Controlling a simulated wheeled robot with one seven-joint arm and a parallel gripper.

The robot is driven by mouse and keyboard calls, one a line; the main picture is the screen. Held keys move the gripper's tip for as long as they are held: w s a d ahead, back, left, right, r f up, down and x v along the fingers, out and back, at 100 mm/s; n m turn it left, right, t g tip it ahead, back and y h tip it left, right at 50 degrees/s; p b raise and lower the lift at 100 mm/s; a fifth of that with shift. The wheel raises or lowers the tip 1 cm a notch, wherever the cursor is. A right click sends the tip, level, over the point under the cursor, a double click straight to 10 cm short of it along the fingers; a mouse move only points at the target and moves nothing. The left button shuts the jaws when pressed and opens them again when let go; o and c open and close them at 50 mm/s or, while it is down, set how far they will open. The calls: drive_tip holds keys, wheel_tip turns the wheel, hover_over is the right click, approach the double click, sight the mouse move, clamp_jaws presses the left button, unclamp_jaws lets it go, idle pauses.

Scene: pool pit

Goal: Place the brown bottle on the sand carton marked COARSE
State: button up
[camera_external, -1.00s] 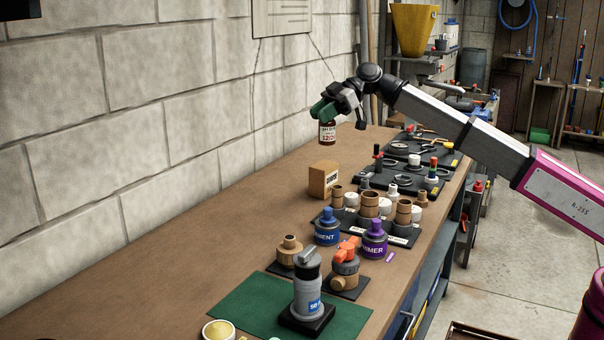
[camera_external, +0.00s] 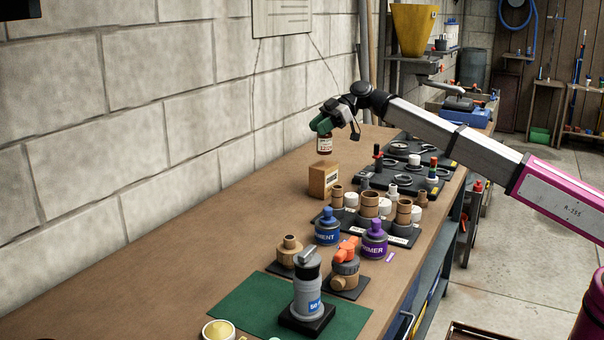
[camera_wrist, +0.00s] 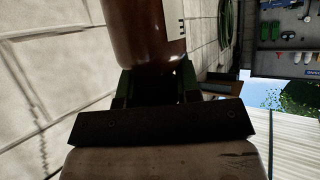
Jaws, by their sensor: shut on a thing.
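The brown bottle (camera_external: 324,146), with a pale label, hangs upright under my gripper (camera_external: 322,126). My gripper, with green fingers, is shut on the bottle's upper part. A tan carton (camera_external: 322,181) with a dark label stands on the bench just below the bottle. The bottle's base is very near the carton's top; I cannot tell whether they touch. The carton's label is too small to read. In the wrist view the brown bottle (camera_wrist: 148,35) fills the upper middle between the green fingers, and the carton is not seen.
Fittings on dark trays (camera_external: 400,235) stand right of the carton. The block wall (camera_external: 200,130) runs along the left. The bench (camera_external: 190,260) is bare left of the carton.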

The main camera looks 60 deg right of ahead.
sight(318, 138)
drive_tip(key=shift+f, duration=1.75)
drive_tip(key=o, duration=1)
drive_tip(key=shift+f, duration=0.1)
drive_tip(key=shift+r, duration=0.2)
drive_tip(key=v, duration=1.2)
